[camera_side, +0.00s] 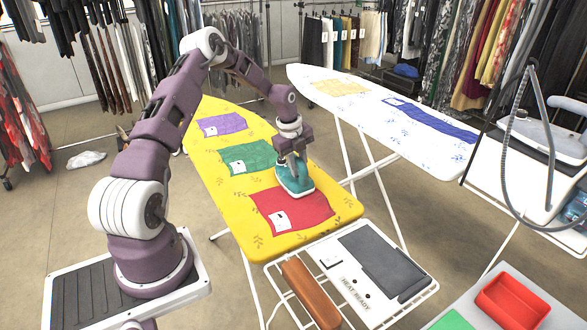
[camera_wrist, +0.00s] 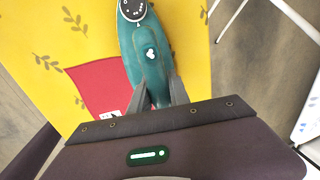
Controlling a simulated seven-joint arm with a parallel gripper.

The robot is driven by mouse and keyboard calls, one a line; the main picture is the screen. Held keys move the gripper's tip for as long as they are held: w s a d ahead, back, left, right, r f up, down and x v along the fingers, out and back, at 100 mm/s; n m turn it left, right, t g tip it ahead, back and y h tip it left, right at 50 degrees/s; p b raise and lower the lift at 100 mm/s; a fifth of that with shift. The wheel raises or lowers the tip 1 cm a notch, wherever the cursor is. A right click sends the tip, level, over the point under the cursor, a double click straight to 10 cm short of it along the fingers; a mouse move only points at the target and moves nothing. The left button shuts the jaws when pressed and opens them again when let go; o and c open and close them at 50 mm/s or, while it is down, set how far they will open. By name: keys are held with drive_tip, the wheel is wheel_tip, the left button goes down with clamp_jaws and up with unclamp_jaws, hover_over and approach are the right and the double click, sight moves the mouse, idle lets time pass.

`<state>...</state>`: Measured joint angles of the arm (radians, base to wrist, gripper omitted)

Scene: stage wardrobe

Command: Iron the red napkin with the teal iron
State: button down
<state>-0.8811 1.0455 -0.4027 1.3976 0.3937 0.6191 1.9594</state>
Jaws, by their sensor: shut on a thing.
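My gripper (camera_side: 292,160) is shut on the teal iron (camera_side: 294,181) from above; in the wrist view, the gripper (camera_wrist: 157,90) has a finger on either side of the iron (camera_wrist: 148,45). The iron is over the far edge of the red napkin (camera_side: 310,208), on the yellow ironing board (camera_side: 262,236). I cannot tell if its sole touches the cloth. The napkin lies flat with slightly wavy edges and a white label (camera_side: 280,219) at its lower left. In the wrist view, the iron and gripper hide part of the napkin (camera_wrist: 92,82).
A green napkin (camera_side: 240,158) and a purple napkin (camera_side: 222,124) lie farther up the yellow board. A white ironing board (camera_side: 370,118) with yellow and blue cloths stands to the right. A white rack (camera_side: 355,318) with a grey pad (camera_side: 382,262) and brown block (camera_side: 310,293) adjoins the near end.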

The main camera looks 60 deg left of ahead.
drive_tip(key=shift+w, duration=1.15)
drive_tip(key=shift+d, duration=6.5)
wheel_tip(320, 180, up, 10)
